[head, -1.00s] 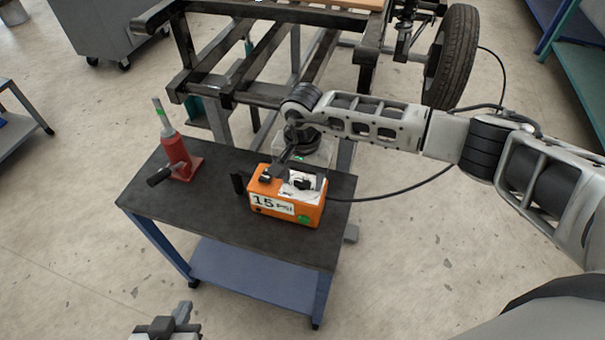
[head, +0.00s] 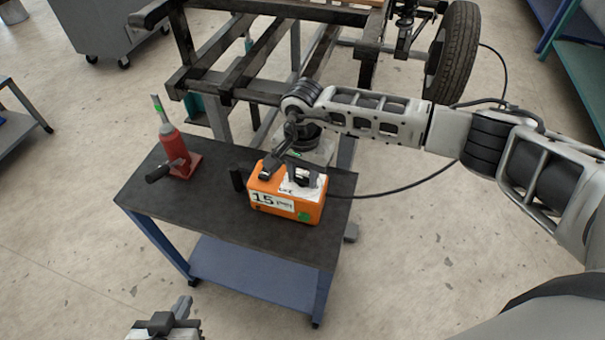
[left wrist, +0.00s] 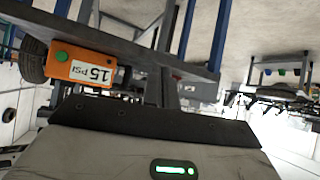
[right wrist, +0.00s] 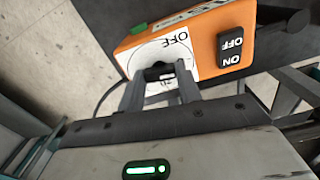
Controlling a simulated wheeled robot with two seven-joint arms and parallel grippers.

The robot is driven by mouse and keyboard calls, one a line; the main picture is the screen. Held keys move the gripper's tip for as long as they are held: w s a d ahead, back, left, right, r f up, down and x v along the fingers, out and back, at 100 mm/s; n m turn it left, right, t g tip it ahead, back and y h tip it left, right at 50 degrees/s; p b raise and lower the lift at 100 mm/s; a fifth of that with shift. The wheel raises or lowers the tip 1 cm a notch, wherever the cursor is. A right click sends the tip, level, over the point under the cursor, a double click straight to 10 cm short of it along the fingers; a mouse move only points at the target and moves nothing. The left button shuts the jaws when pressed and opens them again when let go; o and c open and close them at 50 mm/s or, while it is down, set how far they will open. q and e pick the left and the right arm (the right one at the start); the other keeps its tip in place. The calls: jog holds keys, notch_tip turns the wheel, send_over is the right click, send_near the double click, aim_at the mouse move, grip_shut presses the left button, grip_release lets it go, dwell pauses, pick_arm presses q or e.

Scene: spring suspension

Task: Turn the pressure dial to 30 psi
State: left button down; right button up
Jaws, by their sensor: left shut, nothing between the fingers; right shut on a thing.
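The orange pressure box (head: 318,209) stands on the dark cart top, with "15 PSI" on its front display (head: 271,202). It also shows in the left wrist view (left wrist: 77,70). The dial's white face (right wrist: 150,56) is on top of the box, marked "OFF" and with other figures partly covered. My right gripper (head: 301,179) is over the dial and shut on its dark knob (right wrist: 160,72), which shows between the fingers in the right wrist view. The knob's exact pointing is hard to read. My left gripper (head: 180,309) is shut and empty, low in front of the cart.
A black ON/OFF switch (right wrist: 235,48) sits beside the dial. A red bottle jack (head: 174,150) stands on the left of the cart top (head: 215,205). The dark vehicle frame (head: 240,70) and a wheel (head: 452,55) are behind. A black hose runs right from the box.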

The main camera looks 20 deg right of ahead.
jog(key=m+b, duration=0.1)
jog(key=m, duration=0.1)
jog(key=shift+f+m, duration=0.1)
jog(key=shift+m, duration=0.2)
jog(key=shift+m+b, duration=0.65)
jog(key=shift+m, duration=0.25)
jog(key=m+b, duration=0.1)
jog(key=m, duration=0.2)
jog(key=shift+m+b, duration=0.3)
jog(key=shift+m, duration=0.1)
jog(key=m+b, duration=0.2)
jog(key=m, duration=0.6)
jog(key=shift+b, duration=0.3)
jog(key=m, duration=0.2)
jog(key=shift+m, duration=0.4)
jog(key=m+b, duration=0.1)
jog(key=m, duration=0.3)
pick_arm(q)
jog(key=shift+w+d+f+h, duration=0.15)
jog(key=shift+d+f, duration=0.2)
jog(key=shift+f, duration=0.45)
jog(key=shift+w+d+f+h, duration=0.15)
jog(key=shift+d+f, duration=0.15)
jog(key=shift+f, duration=0.45)
pick_arm(e)
jog(key=shift+m, duration=1)
